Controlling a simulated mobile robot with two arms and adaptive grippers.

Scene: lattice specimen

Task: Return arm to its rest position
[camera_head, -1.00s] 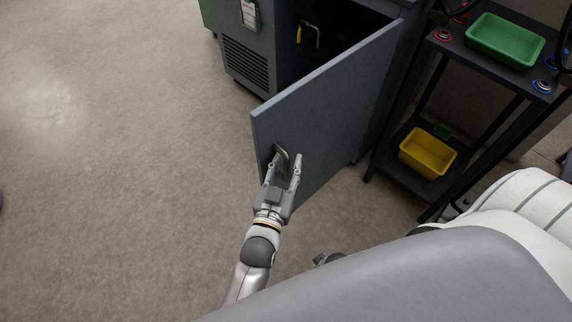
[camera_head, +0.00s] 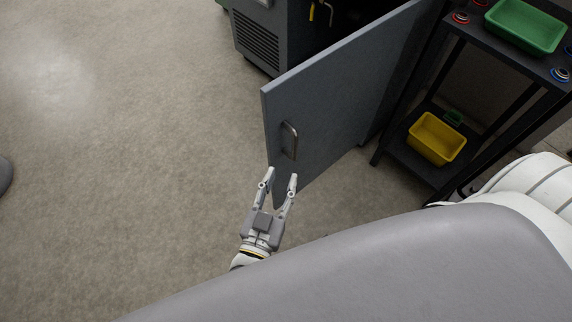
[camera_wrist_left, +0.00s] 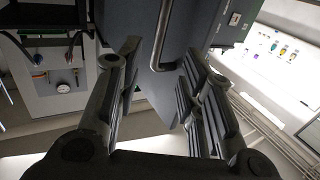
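My left gripper (camera_head: 280,180) is open and empty, just below and in front of the cabinet door (camera_head: 340,100). The door stands wide open, and its metal handle (camera_head: 289,141) is beyond the fingertips, apart from them. In the left wrist view the open fingers (camera_wrist_left: 155,75) show from close by, with the handle (camera_wrist_left: 163,35) seen between and above them. My right gripper is not in view.
The dark cabinet (camera_head: 262,40) stands open behind the door, with a yellow-handled item inside. A black rack (camera_head: 500,55) at the right holds a green bin (camera_head: 526,24) and a yellow bin (camera_head: 437,138).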

